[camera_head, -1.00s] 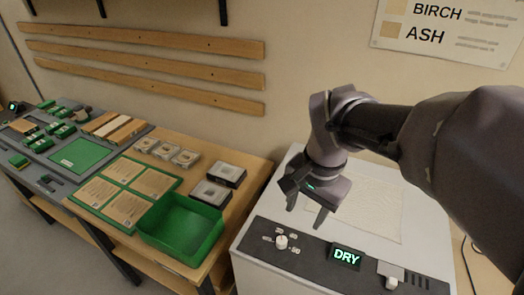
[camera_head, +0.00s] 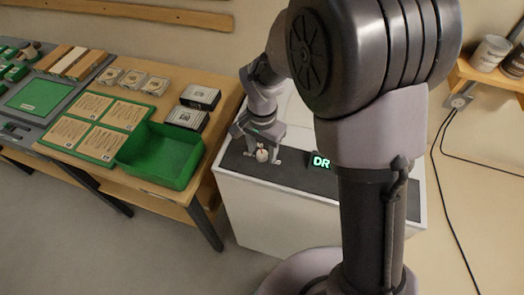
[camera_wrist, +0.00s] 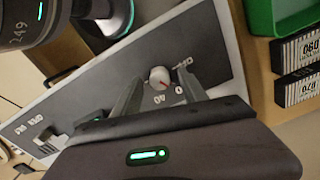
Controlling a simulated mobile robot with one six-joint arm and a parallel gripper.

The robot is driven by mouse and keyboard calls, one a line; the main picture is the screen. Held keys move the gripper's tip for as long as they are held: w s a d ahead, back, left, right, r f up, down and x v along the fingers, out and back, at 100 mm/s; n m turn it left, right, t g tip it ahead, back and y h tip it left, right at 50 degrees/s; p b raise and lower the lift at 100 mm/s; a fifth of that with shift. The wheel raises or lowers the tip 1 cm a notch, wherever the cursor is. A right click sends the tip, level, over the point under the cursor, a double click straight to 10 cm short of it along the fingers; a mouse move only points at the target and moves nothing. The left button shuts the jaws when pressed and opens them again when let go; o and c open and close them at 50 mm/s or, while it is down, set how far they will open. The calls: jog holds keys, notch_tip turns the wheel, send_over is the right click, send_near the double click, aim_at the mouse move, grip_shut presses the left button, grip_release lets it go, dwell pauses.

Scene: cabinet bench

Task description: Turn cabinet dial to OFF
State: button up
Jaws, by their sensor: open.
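The cabinet dial (camera_head: 262,155) is a small white knob on the dark panel (camera_head: 236,165) on top of the white cabinet (camera_head: 240,200). My gripper (camera_head: 263,158) is open, with one finger on either side of the dial. In the wrist view my gripper (camera_wrist: 162,92) has its fingertips spread around the knob; I cannot tell whether they touch it.
A green bin (camera_head: 160,155) and black boxes (camera_head: 200,97) stand on the wooden bench to the left. A slider-like control (camera_wrist: 45,143) is at the panel's other end.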

jog(key=shift+f, duration=0.15)
grip_shut()
jog(key=shift+n, duration=0.3)
jog(key=n+p, duration=0.1)
jog(key=n, duration=0.4)
jog(key=shift+n, duration=0.3)
jog(key=n+p, duration=0.1)
jog(key=n, duration=0.4)
jog(key=shift+n+p, duration=0.3)
jog(key=shift+p, duration=0.05)
dwell(0.3)
grip_release()
